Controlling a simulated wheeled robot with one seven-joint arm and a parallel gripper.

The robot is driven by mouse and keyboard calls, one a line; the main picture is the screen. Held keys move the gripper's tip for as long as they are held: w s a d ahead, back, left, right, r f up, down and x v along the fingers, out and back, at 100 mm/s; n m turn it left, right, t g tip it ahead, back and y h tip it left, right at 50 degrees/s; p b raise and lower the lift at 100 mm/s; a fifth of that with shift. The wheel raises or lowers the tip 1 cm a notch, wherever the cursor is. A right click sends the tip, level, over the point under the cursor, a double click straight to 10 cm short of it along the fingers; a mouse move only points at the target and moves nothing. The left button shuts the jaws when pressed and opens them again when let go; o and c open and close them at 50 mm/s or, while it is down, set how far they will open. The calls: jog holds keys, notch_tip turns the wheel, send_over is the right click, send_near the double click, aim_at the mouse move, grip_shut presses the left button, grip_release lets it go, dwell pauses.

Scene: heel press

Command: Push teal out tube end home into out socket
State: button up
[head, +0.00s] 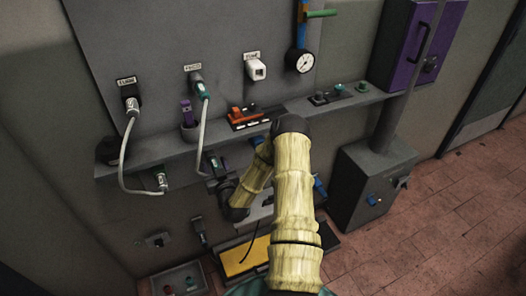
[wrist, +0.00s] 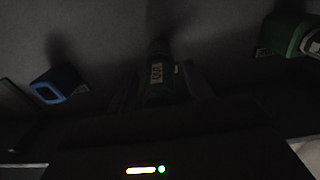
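The teal out tube end (wrist: 158,92), with a small white OUT label, is in the middle of the dark wrist view, pointing at the grey wall surface. My gripper (wrist: 162,80) has one finger on each side of it and looks shut on it. A dark round shape past the tube end looks like the out socket (wrist: 158,48); how deep the tube end sits in it is too dark to tell.
The wrist view shows a blue fitting (wrist: 58,84) on the left and a green fitting (wrist: 286,36) on the right. In the head view, a teal plug (head: 202,88) with a grey hose, a white socket (head: 255,69) and a shelf (head: 170,148) stand around my arm.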

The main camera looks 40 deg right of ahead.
jog(key=p+v, duration=0.1)
jog(key=v, duration=1.6)
jog(key=shift+s, duration=0.2)
jog(key=shift+f, duration=0.1)
dwell(0.3)
